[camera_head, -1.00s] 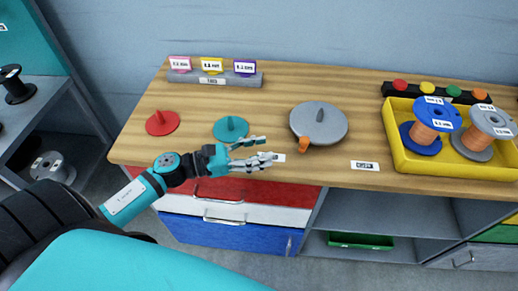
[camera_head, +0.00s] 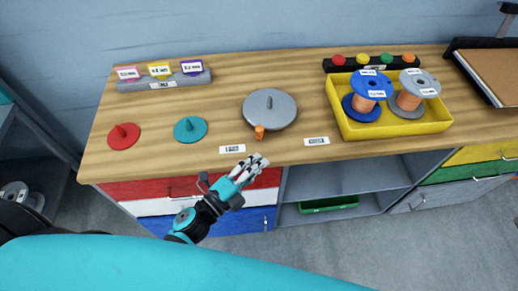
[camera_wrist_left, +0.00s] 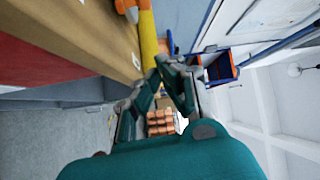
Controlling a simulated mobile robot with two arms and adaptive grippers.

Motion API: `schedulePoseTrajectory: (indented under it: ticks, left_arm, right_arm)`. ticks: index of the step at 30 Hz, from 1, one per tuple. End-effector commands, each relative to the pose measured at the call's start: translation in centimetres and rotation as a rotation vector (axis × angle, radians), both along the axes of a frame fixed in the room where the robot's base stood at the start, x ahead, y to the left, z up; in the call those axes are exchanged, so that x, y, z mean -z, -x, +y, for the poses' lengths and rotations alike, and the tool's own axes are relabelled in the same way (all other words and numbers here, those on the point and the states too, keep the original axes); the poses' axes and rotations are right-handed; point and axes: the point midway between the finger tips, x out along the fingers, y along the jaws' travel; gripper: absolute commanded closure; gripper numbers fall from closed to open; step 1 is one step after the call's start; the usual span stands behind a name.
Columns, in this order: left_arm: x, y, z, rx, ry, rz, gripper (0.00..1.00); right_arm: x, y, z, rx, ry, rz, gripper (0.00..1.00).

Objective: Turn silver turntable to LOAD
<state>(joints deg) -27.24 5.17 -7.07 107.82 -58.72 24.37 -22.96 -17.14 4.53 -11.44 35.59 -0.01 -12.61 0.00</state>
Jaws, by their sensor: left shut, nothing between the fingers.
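The silver turntable (camera_head: 283,102) is a grey disc with a raised grip bar, lying on the wooden bench. Its orange pointer (camera_head: 259,132) sits at the front rim, toward the bench's front edge. Two white labels lie in front of it, a left label (camera_head: 232,149) and a right label (camera_head: 316,141). The pointer lies between them, nearer the left one. Their print is too small to read surely. My left gripper (camera_head: 260,162) is shut and empty, just in front of the bench edge, below the pointer and apart from it. The left wrist view shows its fingers (camera_wrist_left: 172,66) and orange at the top (camera_wrist_left: 128,9). My right gripper is out of view.
A red disc (camera_head: 124,142) and a teal disc (camera_head: 190,134) lie to the left. A yellow tray (camera_head: 395,132) with two spools stands to the right. Drawers (camera_head: 150,188) and open shelves are below the bench edge.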

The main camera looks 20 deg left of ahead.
Motion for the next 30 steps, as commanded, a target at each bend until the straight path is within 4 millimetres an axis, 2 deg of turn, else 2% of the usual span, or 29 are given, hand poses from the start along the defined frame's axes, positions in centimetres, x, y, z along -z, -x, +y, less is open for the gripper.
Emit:
schedulePoseTrajectory:
  ticks: [13,15,21,30]
  left_arm:
    - [-0.8,-8.0,-4.5,0.001,-0.003,-0.005,1.0]
    - [-0.3,-8.0,-2.8,-0.002,-0.008,-0.002,1.0]
    - [0.0,-8.3,-0.8,0.001,-0.005,-0.003,1.0]
    - [0.1,-8.3,-0.4,0.002,-0.005,-0.004,1.0]
  right_arm:
    - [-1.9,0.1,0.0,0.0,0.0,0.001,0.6]
    - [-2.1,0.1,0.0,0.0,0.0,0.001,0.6]
    - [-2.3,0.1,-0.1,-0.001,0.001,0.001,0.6]
    - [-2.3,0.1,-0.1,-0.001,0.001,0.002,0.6]
